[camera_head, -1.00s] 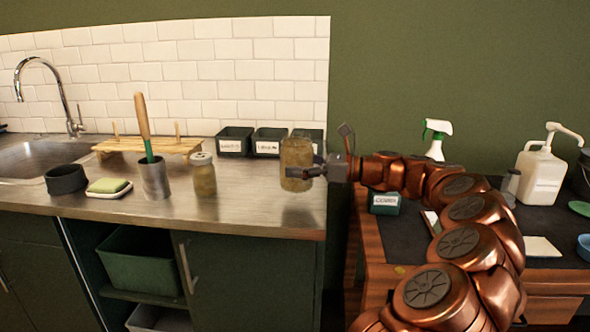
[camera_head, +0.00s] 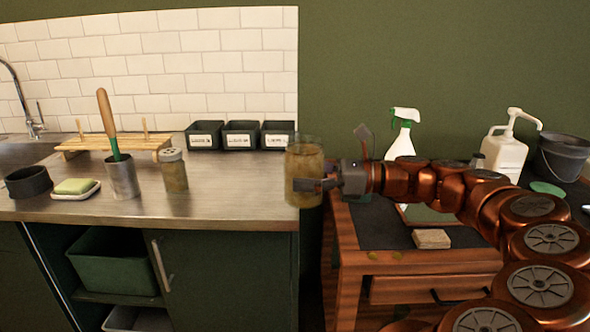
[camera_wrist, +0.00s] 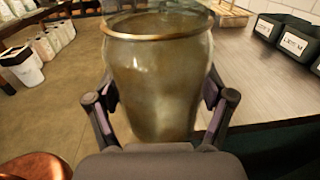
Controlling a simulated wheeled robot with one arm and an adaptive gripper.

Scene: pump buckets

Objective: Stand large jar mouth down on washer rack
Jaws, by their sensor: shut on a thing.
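The large jar (camera_head: 305,165) is a glass jar, murky brownish, held upright at the right end of the steel counter. It also fills the middle of the wrist view (camera_wrist: 158,85), with its round rim at the top. My gripper (camera_head: 318,184) is shut on the jar, one finger on each side in the wrist view (camera_wrist: 160,105). The washer rack (camera_head: 112,147) appears to be the low wooden rack with upright pegs at the back of the counter, left of the bins. It stands well to the left of my gripper.
Dark labelled bins (camera_head: 205,136) line the wall. A spray bottle (camera_head: 402,133) stands on the right bench.

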